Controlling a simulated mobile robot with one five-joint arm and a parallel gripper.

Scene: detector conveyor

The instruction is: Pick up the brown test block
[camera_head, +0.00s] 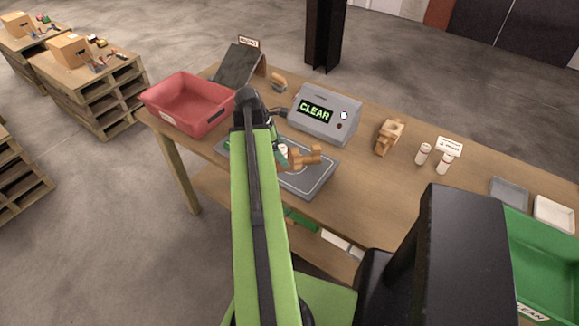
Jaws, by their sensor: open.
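A brown blocky shape (306,156), which looks like the test block, is at the grey detector plate (310,185) on the wooden table. My green arm reaches forward over the table and hides the left part of the plate. My gripper (284,155) is partly hidden behind the arm, just left of the brown shape. It is open; I cannot tell whether it touches the brown shape. A grey detector box (327,111) behind the plate shows "CLEAR" in green.
A red tray (188,103) stands at the back left, beside a dark sloped panel (238,65). A wooden piece (389,137), two white vials (423,153) and small trays (509,191) are to the right. A green bin (545,262) is at the right edge.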

